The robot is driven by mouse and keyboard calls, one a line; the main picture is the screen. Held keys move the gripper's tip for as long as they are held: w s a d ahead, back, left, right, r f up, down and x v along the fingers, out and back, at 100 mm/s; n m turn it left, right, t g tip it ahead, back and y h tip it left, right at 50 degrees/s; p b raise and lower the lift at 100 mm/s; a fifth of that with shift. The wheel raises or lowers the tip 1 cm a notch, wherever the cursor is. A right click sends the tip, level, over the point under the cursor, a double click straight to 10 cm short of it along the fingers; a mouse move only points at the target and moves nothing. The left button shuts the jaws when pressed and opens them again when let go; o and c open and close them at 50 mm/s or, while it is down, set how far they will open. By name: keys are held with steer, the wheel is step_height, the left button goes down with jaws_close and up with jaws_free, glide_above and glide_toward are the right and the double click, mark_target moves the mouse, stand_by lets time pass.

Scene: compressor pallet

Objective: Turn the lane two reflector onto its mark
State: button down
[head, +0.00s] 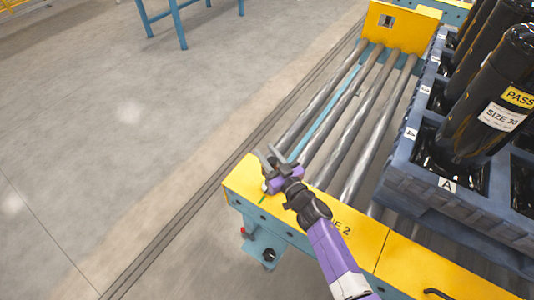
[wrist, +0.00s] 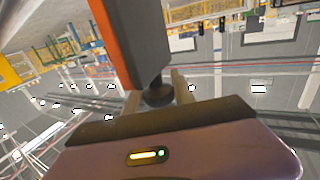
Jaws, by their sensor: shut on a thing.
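The lane two reflector shows close up in the wrist view as a grey block (wrist: 146,38) with an orange edge, above a dark round neck. The two pale fingers of my gripper (wrist: 158,95) stand on either side of that neck and are shut on it. In the head view my gripper (head: 271,166) is at the left end of the yellow end plate (head: 242,184) marked for lane 2, and it mostly hides the reflector. A short green mark (head: 262,199) shows on the plate beside the gripper. I cannot tell whether the reflector lines up with it.
Bare rollers (head: 353,133) run back from the plate to a yellow block (head: 402,27). A blue-grey crate (head: 438,200) with black cylinders (head: 486,105) stands at the right. A small bracket (head: 265,250) hangs below the plate. Open floor lies left.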

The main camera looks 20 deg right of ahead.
mark_target(275, 164)
steer(key=shift+r+y+p, duration=0.25)
steer(key=shift+y+p, duration=0.05)
steer(key=shift+p, duration=0.35)
steer(key=shift+a+f+n+p, duration=0.1)
steer(key=shift+f+n+p, duration=0.05)
steer(key=shift+n+p, duration=0.2)
steer(key=shift+f+y, duration=0.1)
steer(key=shift+y, duration=0.2)
steer(key=c, duration=1.1)
jaws_free()
steer(key=p+v, duration=0.1)
steer(key=v, duration=0.6)
steer(key=shift+s+p, duration=0.3)
steer(key=shift+s, duration=0.1)
